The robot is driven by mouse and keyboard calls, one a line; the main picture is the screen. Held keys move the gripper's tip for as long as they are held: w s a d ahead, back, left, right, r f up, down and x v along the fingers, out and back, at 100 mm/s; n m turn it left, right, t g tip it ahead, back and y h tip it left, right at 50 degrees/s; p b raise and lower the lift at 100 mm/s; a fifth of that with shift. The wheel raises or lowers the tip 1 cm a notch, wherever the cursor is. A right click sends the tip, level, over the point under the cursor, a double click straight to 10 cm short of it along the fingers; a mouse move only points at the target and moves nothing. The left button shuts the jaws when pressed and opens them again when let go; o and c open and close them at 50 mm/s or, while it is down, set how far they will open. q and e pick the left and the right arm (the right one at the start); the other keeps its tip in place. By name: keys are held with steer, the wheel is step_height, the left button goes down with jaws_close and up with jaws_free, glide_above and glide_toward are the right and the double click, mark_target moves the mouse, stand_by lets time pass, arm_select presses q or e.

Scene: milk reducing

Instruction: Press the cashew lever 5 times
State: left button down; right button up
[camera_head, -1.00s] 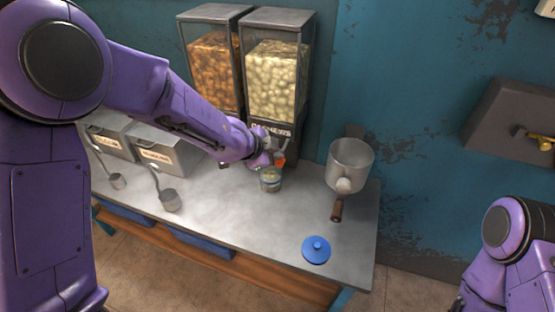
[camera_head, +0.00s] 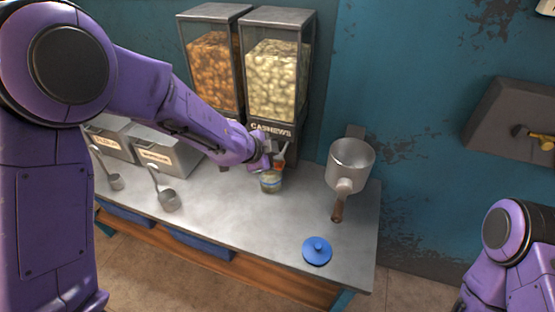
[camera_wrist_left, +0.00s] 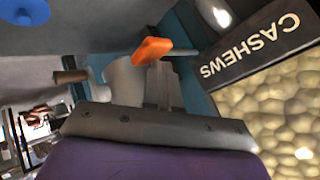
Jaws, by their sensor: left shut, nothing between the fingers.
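The cashew dispenser (camera_head: 273,85) is a glass-fronted bin of pale nuts with a dark CASHEWS label. Its lever (camera_head: 279,163) has an orange-red tip below the label; the orange tip also shows in the left wrist view (camera_wrist_left: 152,50). A small jar (camera_head: 271,181) stands on the counter under the spout. My left gripper (camera_head: 272,153) is shut and empty, just below the label and beside the lever. In the left wrist view the closed fingers (camera_wrist_left: 160,84) are close to the orange tip; I cannot tell whether they touch. My right gripper is out of view.
A second dispenser (camera_head: 214,75) with orange-brown nuts stands to the left. Labelled bins (camera_head: 168,153) and ladles (camera_head: 168,200) are at left. The counter's front middle is clear.

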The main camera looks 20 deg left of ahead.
arm_select(q)
steer(key=shift+f, duration=0.4)
stand_by(0.4)
steer(key=shift+r+p, duration=1.7)
steer(key=shift+p, duration=0.1)
step_height(320, 180, up, 5)
steer(key=p, duration=0.5)
steer(key=shift+a, duration=0.1)
stand_by(1.5)
